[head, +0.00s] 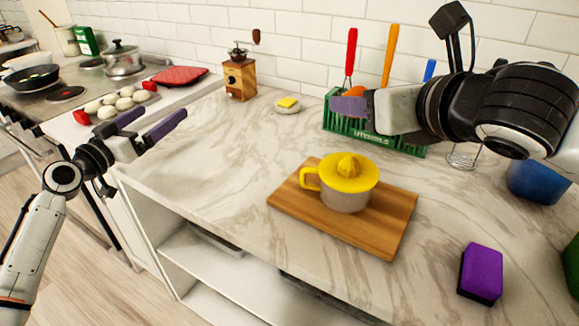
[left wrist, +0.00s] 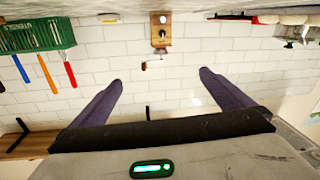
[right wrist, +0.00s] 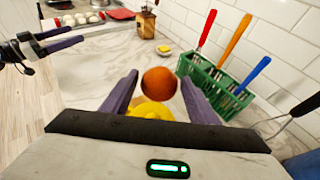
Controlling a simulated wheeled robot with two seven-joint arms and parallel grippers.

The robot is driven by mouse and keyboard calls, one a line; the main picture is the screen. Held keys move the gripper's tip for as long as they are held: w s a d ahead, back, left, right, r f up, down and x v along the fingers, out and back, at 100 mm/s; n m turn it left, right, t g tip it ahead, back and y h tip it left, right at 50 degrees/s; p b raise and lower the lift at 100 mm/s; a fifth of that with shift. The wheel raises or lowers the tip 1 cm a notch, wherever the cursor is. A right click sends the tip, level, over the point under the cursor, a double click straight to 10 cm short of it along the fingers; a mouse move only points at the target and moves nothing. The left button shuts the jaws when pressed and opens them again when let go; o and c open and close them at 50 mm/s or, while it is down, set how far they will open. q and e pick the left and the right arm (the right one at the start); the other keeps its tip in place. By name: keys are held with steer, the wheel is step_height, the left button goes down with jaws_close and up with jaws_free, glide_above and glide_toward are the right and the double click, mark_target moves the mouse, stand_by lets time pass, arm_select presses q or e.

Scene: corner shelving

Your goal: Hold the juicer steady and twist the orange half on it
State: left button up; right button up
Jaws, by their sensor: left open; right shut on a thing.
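The juicer (head: 346,184) has a yellow top with a ribbed cone and a side handle, over a grey cup. It stands upright on a wooden board (head: 392,222). In the right wrist view its yellow top (right wrist: 150,111) shows below the orange half (right wrist: 159,82). My right gripper (right wrist: 160,79) is shut on the orange half, whose rounded skin side shows. In the head view it is up and behind the juicer, clear of it, and its fingers hide most of the orange half (head: 355,91). My left gripper (head: 158,116) is open and empty, left of the juicer; its fingers (left wrist: 160,79) are spread.
A green utensil rack (head: 372,138) stands behind the juicer, near the right gripper. A purple sponge (head: 481,272) and a blue cup (head: 536,182) are at the right. A coffee grinder (head: 239,78) and a butter dish (head: 287,105) stand at the back.

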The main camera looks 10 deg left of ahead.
arm_select(q)
steer(key=d+r+m+g+h, duration=0.2)
steer(key=d+m+h, duration=0.2)
steer(key=d, duration=0.7)
steer(key=m+g+h, duration=0.5)
steer(key=m+g, duration=0.3)
steer(key=g, duration=0.2)
glide_toward(346, 179)
steer(key=w, duration=0.1)
steer(key=w+a+f, duration=0.1)
steer(key=w, duration=0.1)
steer(key=shift+a+f, duration=0.25)
steer(key=shift+f, duration=0.1)
steer(key=shift+s+d+f+m+g, duration=0.1)
steer(key=shift+d+f+m+g, duration=0.05)
steer(key=shift+d+m+g, duration=0.2)
steer(key=x, duration=1.1)
steer(key=shift+d, duration=0.1)
steer(key=c, duration=1.2)
